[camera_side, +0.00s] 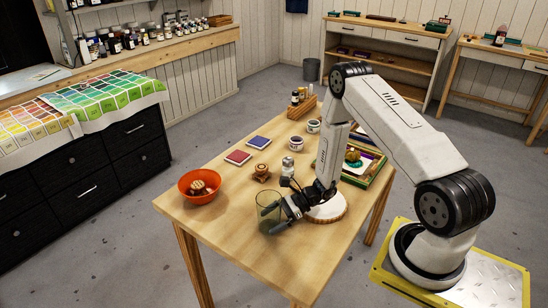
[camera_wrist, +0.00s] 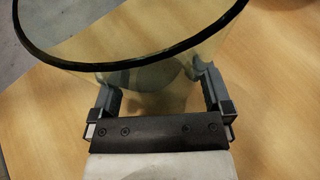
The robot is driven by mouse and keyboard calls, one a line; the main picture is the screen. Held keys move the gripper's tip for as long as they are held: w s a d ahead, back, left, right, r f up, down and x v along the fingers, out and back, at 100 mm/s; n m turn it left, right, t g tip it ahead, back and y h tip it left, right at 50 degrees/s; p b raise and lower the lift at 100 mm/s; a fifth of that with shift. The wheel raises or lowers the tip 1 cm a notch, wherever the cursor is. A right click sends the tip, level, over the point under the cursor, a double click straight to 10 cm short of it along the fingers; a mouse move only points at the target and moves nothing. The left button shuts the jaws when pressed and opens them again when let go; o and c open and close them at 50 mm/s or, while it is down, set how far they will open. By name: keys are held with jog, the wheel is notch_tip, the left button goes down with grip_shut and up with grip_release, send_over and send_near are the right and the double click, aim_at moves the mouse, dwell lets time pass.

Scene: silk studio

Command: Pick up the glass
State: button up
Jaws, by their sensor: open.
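The glass (camera_side: 268,207) is a clear tumbler standing near the front of the wooden table. In the wrist view the glass (camera_wrist: 135,48) fills the upper part, its dark rim cut off by the frame's top edge. My gripper (camera_side: 283,211) is low over the table, right beside the glass. In the wrist view my gripper (camera_wrist: 158,88) is open, with one finger on the left and one on the right of the glass's near wall. I cannot tell whether either finger touches the glass.
An orange bowl (camera_side: 199,186) with a brown-and-white object inside stands left of the glass. A small wooden object (camera_side: 261,172) sits behind it. A round white board (camera_side: 327,208) lies by my arm. A framed screen (camera_side: 362,166) lies at right. The table's front is clear.

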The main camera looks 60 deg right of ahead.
jog(key=c, duration=1.1)
jog(key=shift+r, duration=0.15)
jog(key=shift+r, duration=0.6)
jog(key=shift+s+a+r, duration=0.25)
jog(key=shift+s+r, duration=1.7)
jog(key=shift+s, duration=0.35)
jog(key=shift+s+a+r, duration=0.25)
jog(key=shift+s+r, duration=1.65)
jog(key=shift+s, duration=0.45)
jog(key=shift+s+a+r, duration=0.25)
jog(key=shift+s+r, duration=1.7)
jog(key=shift+s, duration=0.35)
